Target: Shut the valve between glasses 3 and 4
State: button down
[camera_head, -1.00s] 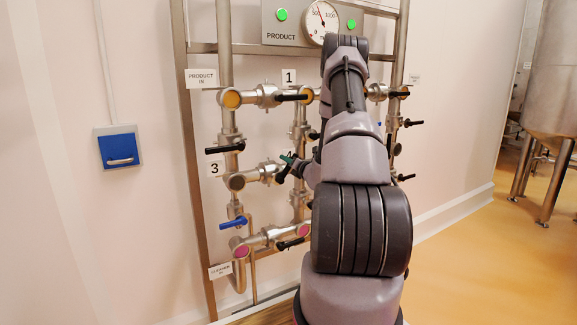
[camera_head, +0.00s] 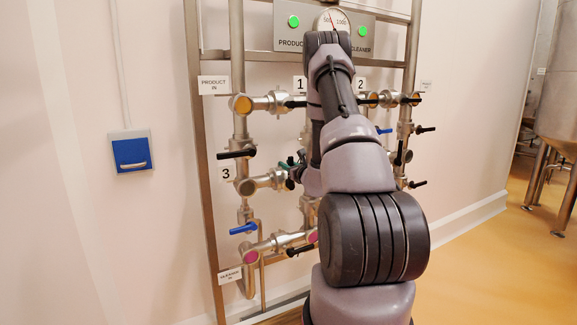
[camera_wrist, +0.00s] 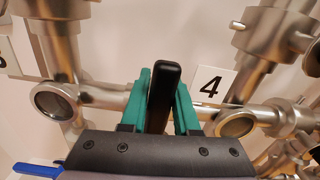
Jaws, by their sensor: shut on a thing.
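The valve between glasses 3 and 4 sits on a short steel pipe (camera_head: 268,180), right of the label 3 (camera_head: 225,173). Its black handle (camera_wrist: 163,88) stands between the green fingers of my gripper (camera_wrist: 164,98). My gripper is shut on this handle. In the wrist view the handle points up the picture, across the line of the pipe. Round glass 3 (camera_wrist: 56,102) is left of the gripper and round glass 4 (camera_wrist: 237,123) is right, below the label 4 (camera_wrist: 210,84). In the head view my gripper (camera_head: 291,165) is small and partly hidden by my arm, which also covers glass 4.
A blue handle (camera_head: 243,228) and a black handle (camera_head: 300,249) are on the lower pipes. Another black handle (camera_head: 236,154) is above glass 3. A blue wall box (camera_head: 131,151) hangs at left. A steel tank (camera_head: 556,90) stands at right, with open floor before it.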

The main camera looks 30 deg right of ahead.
jog(key=shift+a+f+n+y, duration=0.25)
jog(key=shift+a+n+y, duration=0.05)
jog(key=shift+a, duration=0.5)
jog(key=c, duration=0.7)
grip_release()
jog(key=shift+a+r, duration=0.1)
jog(key=shift+a, duration=0.05)
jog(key=shift+d+r, duration=0.15)
jog(key=shift+d, duration=0.25)
jog(key=s, duration=1)
jog(key=shift+s+d, duration=0.15)
jog(key=shift+s, duration=0.25)
